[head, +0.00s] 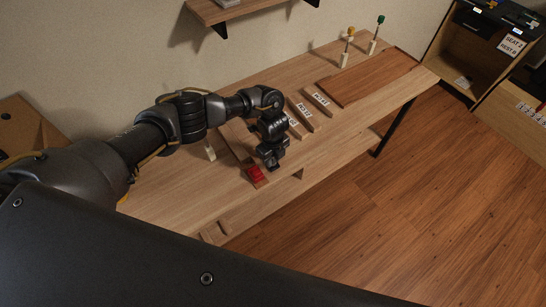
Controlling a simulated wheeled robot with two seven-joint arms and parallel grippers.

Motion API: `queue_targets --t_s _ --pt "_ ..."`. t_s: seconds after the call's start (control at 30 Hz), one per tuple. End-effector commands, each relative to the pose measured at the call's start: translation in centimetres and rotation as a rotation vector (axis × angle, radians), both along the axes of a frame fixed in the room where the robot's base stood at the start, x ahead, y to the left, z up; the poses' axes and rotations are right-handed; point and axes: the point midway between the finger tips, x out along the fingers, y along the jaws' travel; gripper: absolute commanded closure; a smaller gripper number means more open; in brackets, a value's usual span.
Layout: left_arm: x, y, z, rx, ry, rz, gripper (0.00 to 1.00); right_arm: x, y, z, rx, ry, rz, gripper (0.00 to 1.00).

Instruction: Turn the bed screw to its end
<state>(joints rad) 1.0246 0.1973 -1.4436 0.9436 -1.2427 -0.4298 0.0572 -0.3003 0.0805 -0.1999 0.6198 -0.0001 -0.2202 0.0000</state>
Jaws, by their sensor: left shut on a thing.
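My left arm comes in from the left and reaches over a long wooden bench (185,205). My left gripper (271,163) points down at the bench's middle, just behind and to the right of a red block (256,174) on a wooden strip. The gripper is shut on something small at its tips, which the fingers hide. I cannot make out the bed screw itself; it may be under the gripper. My right gripper is not in view.
Labelled wooden strips (318,101) lie right of the gripper. A brown board (366,78) covers the bench's far end. Upright rods with a yellow knob (350,32) and a green knob (380,19) stand behind it. A shelf (235,10) hangs above. The floor at right is clear.

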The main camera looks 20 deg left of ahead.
Motion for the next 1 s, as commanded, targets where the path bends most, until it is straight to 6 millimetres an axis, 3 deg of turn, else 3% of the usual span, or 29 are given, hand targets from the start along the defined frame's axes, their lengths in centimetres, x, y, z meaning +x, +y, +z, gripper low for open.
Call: queue_targets --t_s 0.3,0.83,0.87,1.0 --pt "0.04 -0.01 0.06 -0.001 -0.001 0.112 0.98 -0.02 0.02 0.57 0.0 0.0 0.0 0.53" --pt "0.04 -0.01 0.0 -0.001 -0.001 0.132 0.98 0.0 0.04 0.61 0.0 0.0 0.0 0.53" --pt "0.04 -0.01 0.0 -0.001 -0.001 0.132 0.73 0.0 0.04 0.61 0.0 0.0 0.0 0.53" --pt "0.03 -0.01 0.0 -0.001 -0.001 0.131 0.54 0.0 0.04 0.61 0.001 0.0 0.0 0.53"
